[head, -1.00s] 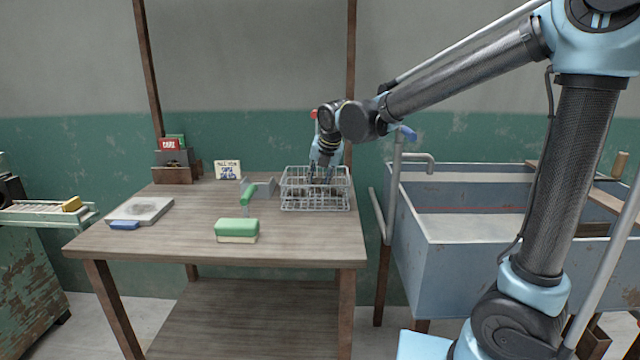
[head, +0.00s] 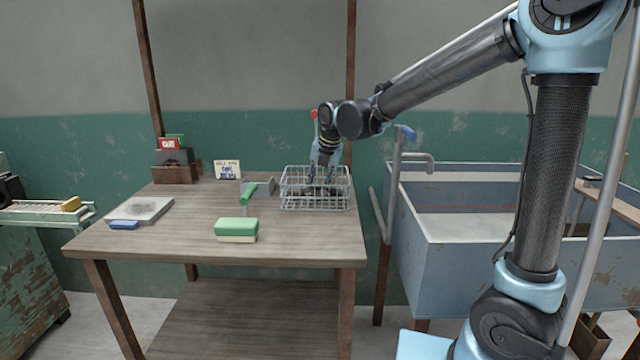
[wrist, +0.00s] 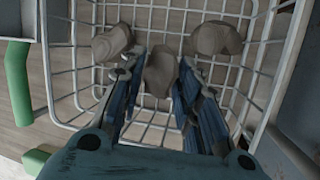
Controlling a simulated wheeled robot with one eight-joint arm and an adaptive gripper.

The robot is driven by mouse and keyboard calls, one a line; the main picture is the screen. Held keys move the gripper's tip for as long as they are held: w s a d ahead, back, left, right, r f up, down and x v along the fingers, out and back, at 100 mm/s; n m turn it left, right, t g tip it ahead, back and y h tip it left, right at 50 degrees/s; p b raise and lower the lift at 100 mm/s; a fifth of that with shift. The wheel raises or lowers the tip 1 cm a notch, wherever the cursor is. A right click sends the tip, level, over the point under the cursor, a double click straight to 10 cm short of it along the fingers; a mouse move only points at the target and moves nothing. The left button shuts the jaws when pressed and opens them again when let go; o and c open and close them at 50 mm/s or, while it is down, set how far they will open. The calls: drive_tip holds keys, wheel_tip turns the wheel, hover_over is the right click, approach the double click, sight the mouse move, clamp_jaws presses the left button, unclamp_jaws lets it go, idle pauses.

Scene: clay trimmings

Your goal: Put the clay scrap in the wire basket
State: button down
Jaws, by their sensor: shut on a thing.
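The wire basket (head: 315,208) stands at the right end of the wooden table. Its pale wire rim also shows in the wrist view (wrist: 60,75). My gripper (head: 321,185) reaches down into the basket. In the wrist view its fingers (wrist: 162,66) are closed on a grey-brown clay scrap (wrist: 160,78), held inside the basket walls. Another clay scrap (wrist: 110,42) is by the left fingertip and one more (wrist: 216,38) is by the right fingertip, both in the basket. Whether the held scrap touches the basket floor I cannot tell.
A green-handled tool (head: 250,193) stands just left of the basket. A green and cream block (head: 237,229) lies near the front edge. A pale slab (head: 142,209) and blue block (head: 124,225) lie at left. A sink (head: 455,250) is right of the table.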

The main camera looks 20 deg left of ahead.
drive_tip(key=shift+f, duration=0.3)
drive_tip(key=c, duration=1.2)
unclamp_jaws()
drive_tip(key=shift+r, duration=0.15)
drive_tip(key=shift+r, duration=0.3)
drive_tip(key=v, duration=1.2)
drive_tip(key=shift+r, duration=0.15)
